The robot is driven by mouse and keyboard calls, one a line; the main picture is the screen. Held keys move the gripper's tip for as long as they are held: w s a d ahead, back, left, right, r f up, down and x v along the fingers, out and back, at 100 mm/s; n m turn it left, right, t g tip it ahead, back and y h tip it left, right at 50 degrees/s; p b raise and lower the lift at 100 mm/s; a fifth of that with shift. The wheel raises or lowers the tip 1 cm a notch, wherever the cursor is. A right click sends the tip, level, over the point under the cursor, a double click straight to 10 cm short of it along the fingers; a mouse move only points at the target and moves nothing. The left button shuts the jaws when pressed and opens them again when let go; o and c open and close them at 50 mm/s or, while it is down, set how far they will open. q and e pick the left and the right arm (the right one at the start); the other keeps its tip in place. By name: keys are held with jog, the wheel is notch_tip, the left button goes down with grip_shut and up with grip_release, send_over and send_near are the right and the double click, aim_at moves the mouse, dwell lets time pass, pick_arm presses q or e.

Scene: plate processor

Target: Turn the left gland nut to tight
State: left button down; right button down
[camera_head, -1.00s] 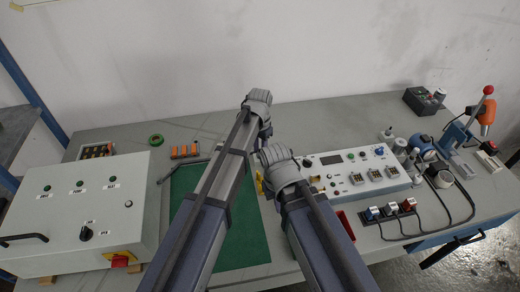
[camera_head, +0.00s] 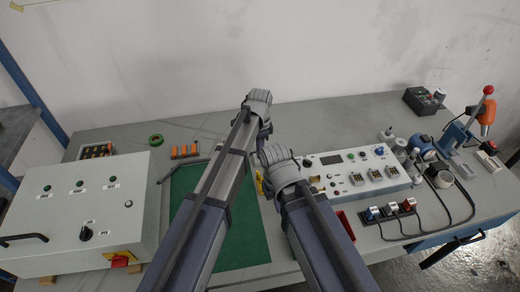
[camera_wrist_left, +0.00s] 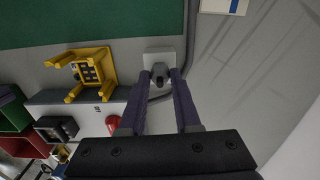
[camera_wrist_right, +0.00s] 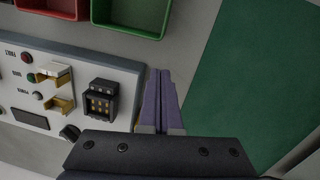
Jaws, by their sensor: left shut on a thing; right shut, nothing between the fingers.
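A small dark grey round nut (camera_wrist_left: 160,70) shows in the left wrist view, on a pale square block (camera_wrist_left: 152,60) with a grey cable beside it. My left gripper (camera_wrist_left: 163,76) is shut on this nut, one finger on each side. In the head view the left wrist (camera_head: 258,100) is at the far side of the green mat, and its fingertips are hidden. My right gripper (camera_wrist_right: 159,72) is shut and empty above the bench, between the white instrument panel and the green mat. Whether the nut is tight cannot be told.
A yellow bracket (camera_wrist_left: 90,72) stands near the left gripper. The white instrument panel (camera_wrist_right: 60,75) lies beside the right gripper, with red and green bins (camera_wrist_right: 130,15) near it. The green mat (camera_head: 240,235) is clear. A white control box (camera_head: 80,210) stands at the left.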

dwell(0.4)
pick_arm(q)
jog(key=c, duration=0.6)
grip_release()
jog(key=shift+r, duration=0.1)
notch_tip(320, 180, up, 8)
jog(key=p, duration=0.8)
pick_arm(e)
notch_tip(320, 180, up, 8)
pick_arm(q)
jog(key=shift+f, duration=0.2)
pick_arm(e)
jog(key=shift+f, duration=0.15)
